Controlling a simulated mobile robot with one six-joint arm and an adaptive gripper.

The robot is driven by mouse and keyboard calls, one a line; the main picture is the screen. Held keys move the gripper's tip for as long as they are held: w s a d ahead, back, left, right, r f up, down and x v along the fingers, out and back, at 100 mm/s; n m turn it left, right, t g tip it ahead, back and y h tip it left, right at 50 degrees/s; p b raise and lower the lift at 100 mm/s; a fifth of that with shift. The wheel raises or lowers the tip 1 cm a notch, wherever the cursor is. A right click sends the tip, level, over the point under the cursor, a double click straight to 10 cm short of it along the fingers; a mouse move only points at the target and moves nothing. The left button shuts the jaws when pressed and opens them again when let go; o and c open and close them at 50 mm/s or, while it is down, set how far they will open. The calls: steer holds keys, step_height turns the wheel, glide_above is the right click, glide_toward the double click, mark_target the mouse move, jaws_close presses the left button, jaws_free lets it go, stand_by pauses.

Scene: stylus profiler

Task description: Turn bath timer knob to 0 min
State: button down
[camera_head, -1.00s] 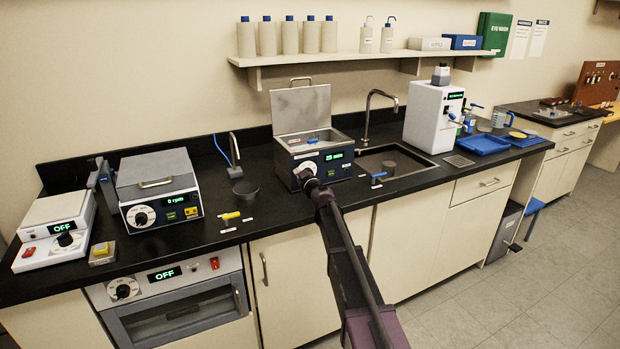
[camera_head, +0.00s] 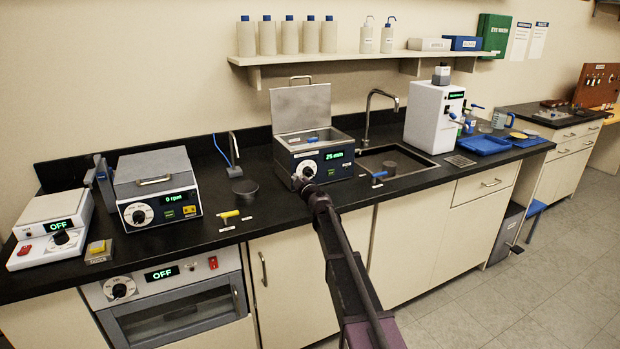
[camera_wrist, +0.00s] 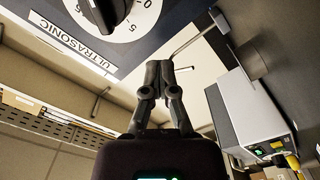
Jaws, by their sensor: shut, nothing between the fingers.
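The ultrasonic bath (camera_head: 339,168) stands on the black counter with its lid raised. Its green display (camera_head: 334,156) reads 25 min. The timer knob (camera_head: 308,168) is on the left of its front panel. In the wrist view the black knob (camera_wrist: 105,12) shows at the top edge, cut off, on a white dial with 0 and 5 visible beside an ULTRASONIC label. My gripper (camera_wrist: 160,64) is shut and empty, apart from the knob in that view.
A blue-handled tap (camera_head: 378,178) sits right of the bath, near the sink (camera_head: 398,163). A yellow-handled tap (camera_head: 229,215) and a dark round puck (camera_head: 245,187) are to the left. A centrifuge (camera_head: 157,190) stands further left. The counter just left of the bath is clear.

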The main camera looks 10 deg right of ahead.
stand_by(0.4)
step_height(320, 180, down, 2)
steer(key=n+b, duration=0.2)
steer(key=n, duration=0.1)
steer(key=shift+d+f, duration=0.1)
steer(key=shift+d, duration=0.05)
steer(key=shift+w+f+n+b, duration=0.1)
steer(key=shift+f+n+b, duration=0.3)
steer(key=shift+n, duration=0.6)
steer(key=c, duration=1.2)
jaws_free()
steer(key=shift+o, duration=0.2)
steer(key=shift+r, duration=0.1)
steer(key=shift+r+m+p, duration=0.95)
steer(key=shift+m+p, duration=0.05)
steer(key=shift+m, duration=0.4)
steer(key=shift+r+m+p, duration=0.35)
steer(key=shift+m, duration=0.55)
